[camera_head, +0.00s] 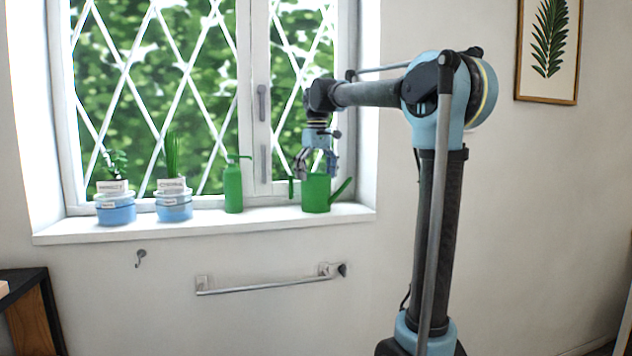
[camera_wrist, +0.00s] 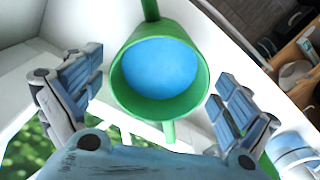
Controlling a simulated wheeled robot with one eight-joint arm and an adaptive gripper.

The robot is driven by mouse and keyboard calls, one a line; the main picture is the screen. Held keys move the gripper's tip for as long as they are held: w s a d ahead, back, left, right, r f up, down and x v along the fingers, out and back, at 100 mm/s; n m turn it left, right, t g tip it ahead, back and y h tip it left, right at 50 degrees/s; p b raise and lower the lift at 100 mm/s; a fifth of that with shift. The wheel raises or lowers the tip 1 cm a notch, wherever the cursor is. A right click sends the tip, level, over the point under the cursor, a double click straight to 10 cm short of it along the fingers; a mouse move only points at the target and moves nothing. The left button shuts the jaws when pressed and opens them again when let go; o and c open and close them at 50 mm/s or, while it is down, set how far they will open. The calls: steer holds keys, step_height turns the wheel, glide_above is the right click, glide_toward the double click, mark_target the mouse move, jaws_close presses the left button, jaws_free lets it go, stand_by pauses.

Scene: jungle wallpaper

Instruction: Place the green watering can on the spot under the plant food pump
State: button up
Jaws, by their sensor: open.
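The green watering can (camera_head: 316,196) stands upright at the right end of the windowsill, its spout pointing right and its handle left. My gripper (camera_head: 317,165) is open just above it, pointing down. In the wrist view the can (camera_wrist: 117,85) shows from above, with blue inside its round rim. The fingers (camera_wrist: 158,98) lie apart on either side of it, with gaps between them and the can. The plant food pump, a green bottle with a pump top (camera_head: 233,188), stands on the sill to the left of the can. No marked spot is visible under it.
Two blue pots with plants and labels (camera_head: 116,208) (camera_head: 174,206) stand on the left of the windowsill (camera_head: 205,227). The window is close behind. A towel bar (camera_head: 262,286) and a hook (camera_head: 140,258) are on the wall below. Some sill is free between bottle and can.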

step_height(320, 180, up, 11)
steer(key=shift+r, duration=0.15)
stand_by(0.4)
